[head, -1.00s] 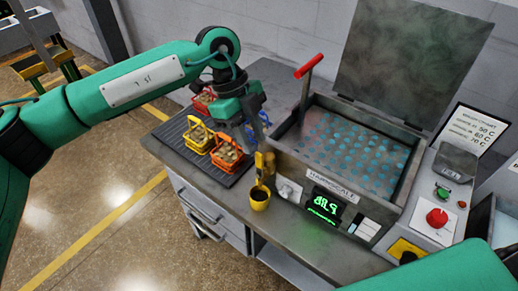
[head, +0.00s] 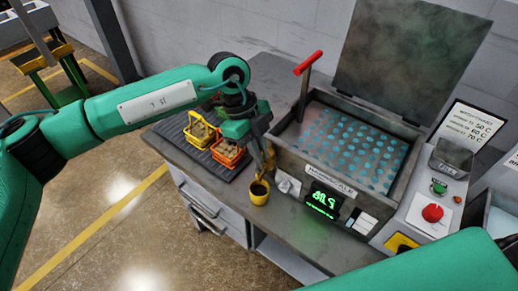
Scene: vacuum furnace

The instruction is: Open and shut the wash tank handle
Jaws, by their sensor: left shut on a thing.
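The wash tank (head: 340,190) stands on the bench with its lid (head: 410,60) raised and a perforated blue-dotted surface inside. The fingertips are small and hard to make out. A red-topped T-handle (head: 308,63) stands upright at the tank's back left. My right gripper is not in view.
A yellow basket (head: 200,131) and an orange basket (head: 228,153) with parts stand on a dark ribbed mat left of the tank, close to my left wrist. A control panel with a red button (head: 432,213) is at the right.

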